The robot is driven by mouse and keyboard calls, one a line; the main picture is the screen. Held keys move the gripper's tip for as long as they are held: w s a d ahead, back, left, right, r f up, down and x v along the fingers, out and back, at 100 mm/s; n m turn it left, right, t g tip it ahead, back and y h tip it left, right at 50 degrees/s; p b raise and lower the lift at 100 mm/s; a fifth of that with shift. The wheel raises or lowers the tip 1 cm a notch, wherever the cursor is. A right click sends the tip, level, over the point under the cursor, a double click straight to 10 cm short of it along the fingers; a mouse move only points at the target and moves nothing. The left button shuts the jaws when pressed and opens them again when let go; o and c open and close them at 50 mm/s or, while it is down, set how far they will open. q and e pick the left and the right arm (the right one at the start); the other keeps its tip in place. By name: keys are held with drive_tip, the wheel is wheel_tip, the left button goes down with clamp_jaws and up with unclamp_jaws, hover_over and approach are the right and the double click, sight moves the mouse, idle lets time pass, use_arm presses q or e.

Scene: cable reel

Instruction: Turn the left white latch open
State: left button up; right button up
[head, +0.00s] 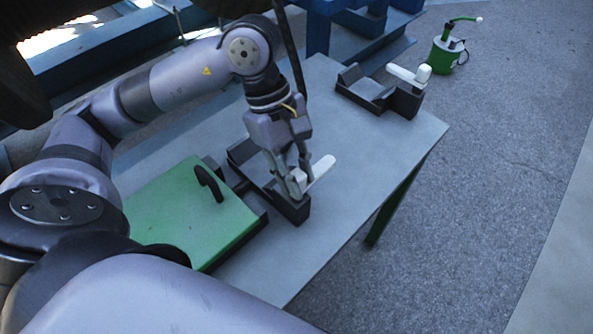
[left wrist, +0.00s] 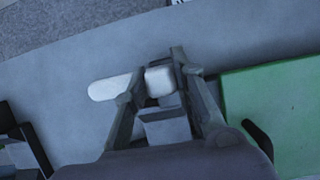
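The left white latch (head: 321,170) sits on the near dark holder (head: 293,208) on the table. Its lever points up and to the right in the head view. My left gripper (head: 299,186) is down at this latch, its fingers spread apart. In the left wrist view the white lever (left wrist: 112,87) sticks out left past one finger of the left gripper (left wrist: 158,75), and a white block (left wrist: 160,81) lies between the fingers. I cannot tell whether the fingers touch it. My right gripper is not in view.
A second dark holder (head: 403,102) with a white latch (head: 404,75) stands at the table's far end. A green panel with a black handle (head: 209,184) lies left of the near holder. A green canister (head: 444,55) stands on the floor beyond. The table's right side (head: 365,165) is clear.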

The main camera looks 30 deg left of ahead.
use_arm(q)
drive_tip(key=o, duration=0.4)
drive_tip(key=shift+r, duration=0.1)
drive_tip(key=v, duration=1.2)
idle(0.3)
